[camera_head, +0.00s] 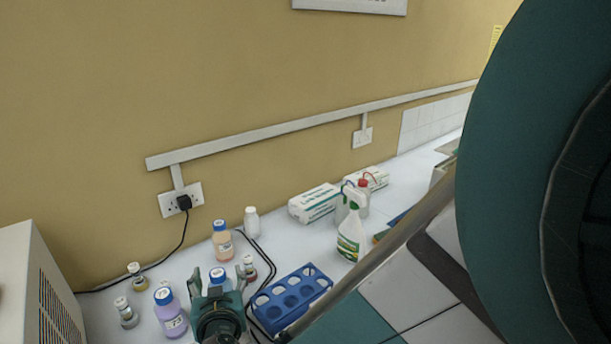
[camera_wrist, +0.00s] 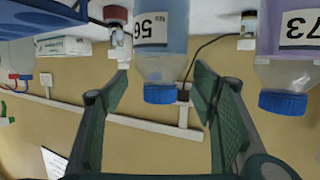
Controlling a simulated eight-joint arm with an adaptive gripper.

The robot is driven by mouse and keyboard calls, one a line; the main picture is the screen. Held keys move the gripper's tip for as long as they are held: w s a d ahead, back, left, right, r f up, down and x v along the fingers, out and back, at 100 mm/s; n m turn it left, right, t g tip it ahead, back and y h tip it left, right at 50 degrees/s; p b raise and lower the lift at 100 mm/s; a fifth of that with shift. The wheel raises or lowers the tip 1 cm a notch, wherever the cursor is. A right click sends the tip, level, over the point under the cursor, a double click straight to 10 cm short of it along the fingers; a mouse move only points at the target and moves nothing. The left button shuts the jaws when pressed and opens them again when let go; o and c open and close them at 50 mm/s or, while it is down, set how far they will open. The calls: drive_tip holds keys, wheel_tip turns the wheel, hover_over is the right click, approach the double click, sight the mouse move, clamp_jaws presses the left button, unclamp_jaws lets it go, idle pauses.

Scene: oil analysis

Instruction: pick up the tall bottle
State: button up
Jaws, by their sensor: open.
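Several bottles stand on the white bench, and I cannot tell for sure which one the task means. A blue-capped bottle (camera_head: 219,277) is right at my gripper (camera_head: 216,290), partly hidden by it. In the upside-down wrist view, this bottle (camera_wrist: 172,62) holds blue liquid and has a label reading 56. It stands between the two spread fingers of my gripper (camera_wrist: 160,85), with visible gaps on both sides. A purple bottle (camera_head: 170,318) with a blue cap stands to the left; it also shows in the wrist view (camera_wrist: 290,72). An orange bottle (camera_head: 223,245) stands behind.
A blue rack (camera_head: 306,288) lies just right of my gripper. Small vials (camera_head: 128,316) stand left, another (camera_head: 249,268) close behind. A spray bottle (camera_head: 350,240), a white bottle (camera_head: 251,222) and boxes (camera_head: 314,203) stand farther back. A black cable (camera_head: 185,228) runs along the bench.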

drive_tip(key=shift+c, duration=0.5)
drive_tip(key=c, duration=1.6)
drive_tip(key=shift+r, duration=0.15)
drive_tip(key=shift+r+p, duration=1.5)
drive_tip(key=shift+r, duration=3.35)
